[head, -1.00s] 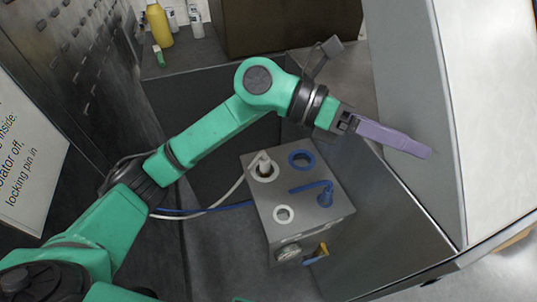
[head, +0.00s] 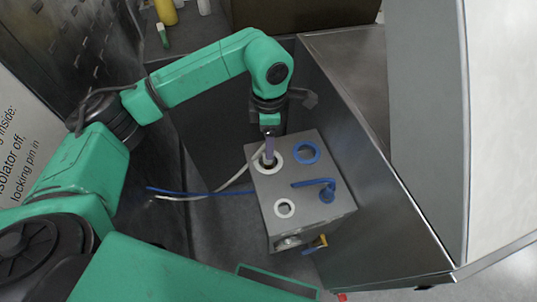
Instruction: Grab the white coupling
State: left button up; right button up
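A grey metal box (head: 303,190) stands inside the basin. A white ring (head: 281,165) surrounds the port at the box's back left corner. The white coupling sat in this port with a white hose (head: 235,177); now my fingers mostly hide it. My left gripper (head: 269,158) points down at this port, its purple fingers seen edge-on. Its tips are at or just above the coupling; I cannot tell whether they touch it or how far apart they are. My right gripper is not in view.
The box top also has a blue ring (head: 307,152), a blue coupling (head: 327,192) in its port and an empty white ring (head: 285,208). A blue hose (head: 190,191) runs left from the box. The basin's metal wall (head: 375,190) rises close on the right.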

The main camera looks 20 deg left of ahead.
pick_arm(q)
jog(key=f, duration=0.3)
jog(key=shift+s+f, duration=0.1)
jog(key=shift+s, duration=0.1)
grip_shut()
dwell(1.1)
